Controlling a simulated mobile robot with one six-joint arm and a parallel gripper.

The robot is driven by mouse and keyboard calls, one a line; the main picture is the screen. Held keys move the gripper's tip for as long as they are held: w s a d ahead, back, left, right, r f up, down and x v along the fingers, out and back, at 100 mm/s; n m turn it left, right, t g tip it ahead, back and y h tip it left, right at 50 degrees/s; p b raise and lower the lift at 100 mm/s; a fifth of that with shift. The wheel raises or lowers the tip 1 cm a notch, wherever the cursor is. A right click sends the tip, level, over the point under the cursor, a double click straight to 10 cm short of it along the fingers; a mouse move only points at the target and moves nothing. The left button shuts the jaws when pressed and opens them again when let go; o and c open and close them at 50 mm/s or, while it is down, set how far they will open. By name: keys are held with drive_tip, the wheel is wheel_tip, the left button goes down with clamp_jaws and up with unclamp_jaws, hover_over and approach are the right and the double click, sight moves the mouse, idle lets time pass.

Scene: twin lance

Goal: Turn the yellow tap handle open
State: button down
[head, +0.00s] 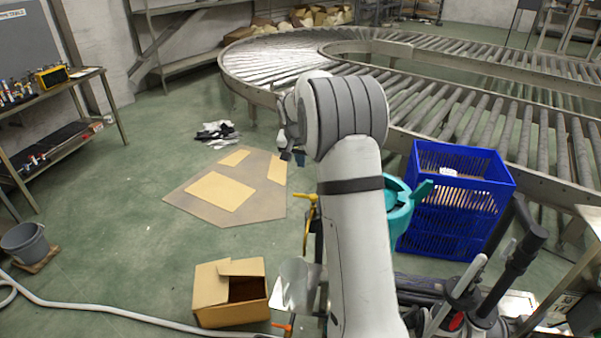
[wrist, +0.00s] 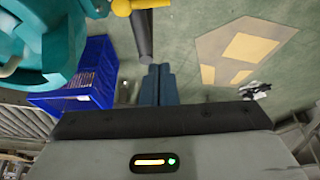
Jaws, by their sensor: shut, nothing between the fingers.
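The yellow tap handle (head: 312,199) shows just left of my arm in the head view, with a yellow length hanging below it. In the wrist view the yellow handle (wrist: 132,6) is at the top edge, partly cut off, at the end of a dark grey pipe (wrist: 143,36). My gripper (wrist: 158,70) has its two blue fingers together, shut and empty, pointing toward the pipe and apart from the yellow part in the picture. In the head view my gripper (head: 294,157) is above and slightly left of the handle. My arm hides what lies behind it.
A teal container (head: 399,212) stands right of my arm, beside a blue crate (head: 455,205). A roller conveyor (head: 290,52) curves behind. An open cardboard box (head: 212,300) and a hose (head: 120,315) lie on the floor.

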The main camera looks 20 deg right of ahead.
wheel_tip(320, 180, down, 9)
drive_tip(key=p, duration=0.2)
drive_tip(key=shift+s+a+f, duration=0.15)
drive_tip(key=shift+s+a, duration=0.1)
drive_tip(key=shift+s, duration=0.1)
